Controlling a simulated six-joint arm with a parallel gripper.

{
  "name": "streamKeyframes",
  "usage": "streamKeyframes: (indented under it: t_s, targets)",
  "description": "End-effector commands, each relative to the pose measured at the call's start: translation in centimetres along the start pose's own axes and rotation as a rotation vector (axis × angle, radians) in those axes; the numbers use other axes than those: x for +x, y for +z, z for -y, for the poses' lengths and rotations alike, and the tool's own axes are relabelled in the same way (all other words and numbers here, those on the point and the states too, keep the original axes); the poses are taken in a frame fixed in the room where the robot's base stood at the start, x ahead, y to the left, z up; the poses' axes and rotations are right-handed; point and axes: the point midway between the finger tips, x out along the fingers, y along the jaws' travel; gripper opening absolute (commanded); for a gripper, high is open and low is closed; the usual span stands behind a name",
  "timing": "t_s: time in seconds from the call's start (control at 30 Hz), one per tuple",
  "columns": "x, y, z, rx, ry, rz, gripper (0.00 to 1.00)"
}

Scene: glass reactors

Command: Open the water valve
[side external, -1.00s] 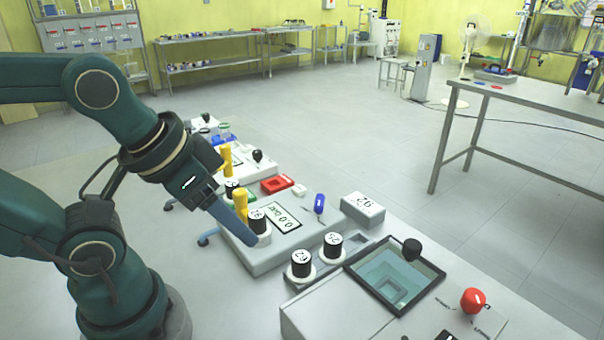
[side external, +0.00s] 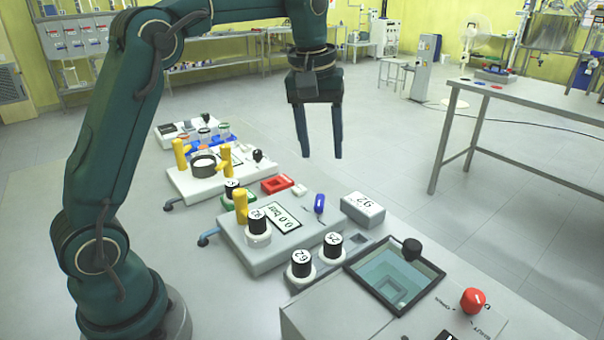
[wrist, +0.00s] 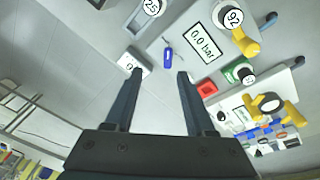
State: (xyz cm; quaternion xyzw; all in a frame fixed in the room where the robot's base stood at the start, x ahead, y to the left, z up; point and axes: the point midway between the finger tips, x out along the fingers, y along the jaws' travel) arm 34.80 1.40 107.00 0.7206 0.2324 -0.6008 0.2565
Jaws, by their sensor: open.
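A small blue valve handle (side external: 320,204) stands on the light grey unit with the "0.0 bar" display (side external: 285,218). It is the only blue valve handle I see; I cannot read a water label on it. In the wrist view the blue handle (wrist: 168,57) shows just beyond the fingertips, between them in the picture. My gripper (side external: 320,157) points down with its two fingers apart and empty, above the unit and clear of the handle. The wrist view also shows my open gripper (wrist: 160,74).
A black knob marked 92 (side external: 258,224) and a yellow handle (side external: 240,207) stand left of the display. A grey box (side external: 363,210) stands right of the blue handle. A red square frame (side external: 276,184) lies behind. Black knobs (side external: 301,264) and a glass-topped basin (side external: 395,275) are nearer.

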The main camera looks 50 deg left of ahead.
Motion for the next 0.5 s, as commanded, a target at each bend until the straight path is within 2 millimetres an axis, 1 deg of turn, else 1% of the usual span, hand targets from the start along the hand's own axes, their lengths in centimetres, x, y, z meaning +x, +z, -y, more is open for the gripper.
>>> streamKeyframes:
  t_s: [0.03, 0.2, 0.33, 0.5]
  targets:
    - [1.6, -0.9, 0.0, -0.022, -0.018, 0.025, 0.55]
    - [5.8, -2.4, 0.4, -0.059, -0.059, 0.085, 0.55]
    - [8.1, -2.5, 0.9, -0.071, -0.086, 0.127, 0.55]
    - [9.5, -2.2, 1.4, -0.078, -0.098, 0.147, 0.55]
